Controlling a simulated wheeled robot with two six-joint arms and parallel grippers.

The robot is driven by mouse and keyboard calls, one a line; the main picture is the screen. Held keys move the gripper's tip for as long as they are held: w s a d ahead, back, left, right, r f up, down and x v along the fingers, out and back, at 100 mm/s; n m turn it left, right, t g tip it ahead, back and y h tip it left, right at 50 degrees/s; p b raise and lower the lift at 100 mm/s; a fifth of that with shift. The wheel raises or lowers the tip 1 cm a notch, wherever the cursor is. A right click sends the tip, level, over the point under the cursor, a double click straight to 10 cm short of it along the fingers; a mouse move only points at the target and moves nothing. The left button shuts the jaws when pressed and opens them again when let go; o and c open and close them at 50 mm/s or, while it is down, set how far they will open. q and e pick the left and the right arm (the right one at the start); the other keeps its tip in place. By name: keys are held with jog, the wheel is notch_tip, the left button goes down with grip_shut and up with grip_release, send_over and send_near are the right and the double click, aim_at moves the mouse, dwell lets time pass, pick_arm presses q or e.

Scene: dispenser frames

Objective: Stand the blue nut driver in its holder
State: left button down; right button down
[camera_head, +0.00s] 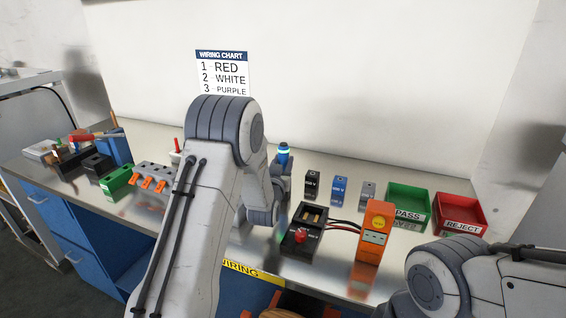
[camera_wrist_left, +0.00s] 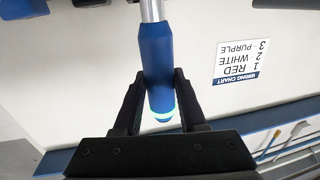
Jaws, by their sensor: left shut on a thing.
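The blue nut driver (camera_head: 283,150) shows beyond my left arm in the head view, its handle end with a light band pointing up. In the left wrist view the nut driver (camera_wrist_left: 156,55) has a blue handle and a metal shaft. My left gripper (camera_wrist_left: 158,85) is shut on the handle, with a finger on each side; in the head view the left gripper (camera_head: 280,166) is partly hidden by its own arm. I cannot make out the nut driver's holder; my left arm hides part of the bench. My right gripper is out of view.
A black box with a red button (camera_head: 301,238) and an orange tester (camera_head: 374,232) stand near the front edge. Small modules (camera_head: 340,189), a green tray (camera_head: 408,200) and a red tray (camera_head: 460,208) stand to the right. Orange levers (camera_head: 152,182) are at left.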

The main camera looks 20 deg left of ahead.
pick_arm(q)
jog(key=shift+f, duration=0.15)
jog(key=shift+c, duration=2.3)
grip_release()
